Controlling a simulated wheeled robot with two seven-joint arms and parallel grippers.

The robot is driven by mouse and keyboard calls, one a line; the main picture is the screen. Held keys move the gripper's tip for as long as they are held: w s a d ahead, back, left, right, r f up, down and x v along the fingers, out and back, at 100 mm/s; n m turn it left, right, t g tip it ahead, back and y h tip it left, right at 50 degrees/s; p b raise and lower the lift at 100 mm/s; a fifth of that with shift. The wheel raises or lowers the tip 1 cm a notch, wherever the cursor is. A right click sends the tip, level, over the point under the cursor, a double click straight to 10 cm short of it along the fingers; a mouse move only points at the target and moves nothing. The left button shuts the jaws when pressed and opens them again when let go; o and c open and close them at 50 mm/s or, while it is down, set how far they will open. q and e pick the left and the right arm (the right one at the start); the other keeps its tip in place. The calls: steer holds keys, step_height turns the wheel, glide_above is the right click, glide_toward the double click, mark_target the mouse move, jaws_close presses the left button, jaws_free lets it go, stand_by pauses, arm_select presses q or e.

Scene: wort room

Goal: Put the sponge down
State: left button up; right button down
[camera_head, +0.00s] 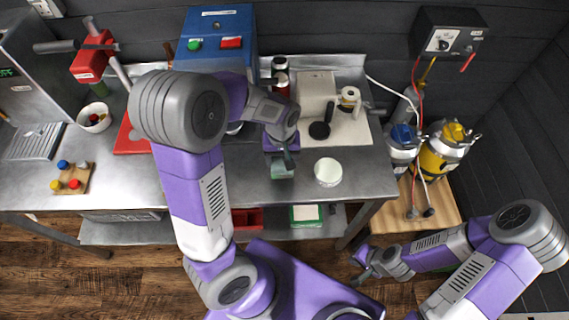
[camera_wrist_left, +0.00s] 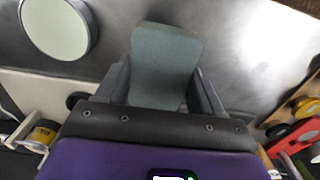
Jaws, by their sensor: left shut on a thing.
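A grey-green sponge (camera_head: 282,169) is at the front middle of the metal counter (camera_head: 240,183). My left gripper (camera_head: 283,157) is above it and shut on it, pointing down. In the left wrist view the sponge (camera_wrist_left: 165,65) sits between the two fingers, its far end sticking out past them over bare metal. I cannot tell whether the sponge touches the counter. My right gripper (camera_head: 365,267) is low at the right, away from the counter, and looks empty; its fingers appear apart.
A round white lid or dish (camera_head: 328,172) lies just right of the sponge. A pale board (camera_head: 352,130) with a black round-ended tool (camera_head: 319,130) is behind. A wooden block with coloured caps (camera_head: 72,178) is at the left. Bare metal lies left of the sponge.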

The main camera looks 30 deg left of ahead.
mark_target(282, 167)
arm_select(q)
step_height(282, 167, down, 5)
steer(key=shift+b, duration=0.4)
steer(key=shift+w+f, duration=0.1)
steer(key=shift+f, duration=0.15)
steer(key=shift+f, duration=0.15)
steer(key=o, duration=1.1)
